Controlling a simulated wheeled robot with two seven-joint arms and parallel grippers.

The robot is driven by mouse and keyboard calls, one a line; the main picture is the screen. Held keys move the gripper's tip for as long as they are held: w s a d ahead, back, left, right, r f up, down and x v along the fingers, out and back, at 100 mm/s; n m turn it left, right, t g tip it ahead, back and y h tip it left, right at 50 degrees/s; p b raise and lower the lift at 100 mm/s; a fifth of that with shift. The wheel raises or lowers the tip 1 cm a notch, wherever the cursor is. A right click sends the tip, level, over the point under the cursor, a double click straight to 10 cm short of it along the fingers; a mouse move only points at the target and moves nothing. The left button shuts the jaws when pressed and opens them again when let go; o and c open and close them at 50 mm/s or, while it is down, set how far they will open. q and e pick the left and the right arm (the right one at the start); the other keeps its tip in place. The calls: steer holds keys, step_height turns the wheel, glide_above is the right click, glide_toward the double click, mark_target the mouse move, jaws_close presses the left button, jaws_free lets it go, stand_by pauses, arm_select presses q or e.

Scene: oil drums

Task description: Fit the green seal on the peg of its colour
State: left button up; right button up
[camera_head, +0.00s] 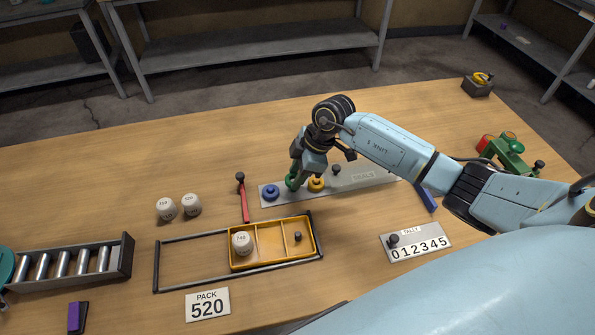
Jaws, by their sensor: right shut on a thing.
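The green seal (291,182) is a small ring at the seal plate (380,177), between the blue seal (271,192) and the yellow seal (316,184). My right gripper (294,175) points down and is shut on the green seal. The fingers hide part of the ring, and I cannot see its peg or tell whether the ring is around it. The blue and yellow seals lie on the plate on either side. My left gripper is not in view.
A yellow tray (272,263) with a white weight (242,243) sits in a dark frame in front of the plate. A red-handled tool (243,200) and two more white weights (178,207) are to the left. A tally plate (415,243) is at the right.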

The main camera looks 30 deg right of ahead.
steer(key=shift+p, duration=0.4)
stand_by(0.3)
steer(key=shift+f, duration=0.85)
stand_by(0.4)
steer(key=shift+f, duration=0.75)
stand_by(1.1)
steer(key=o, duration=1.5)
steer(key=shift+r+p, duration=2.8)
steer(key=shift+p, duration=0.2)
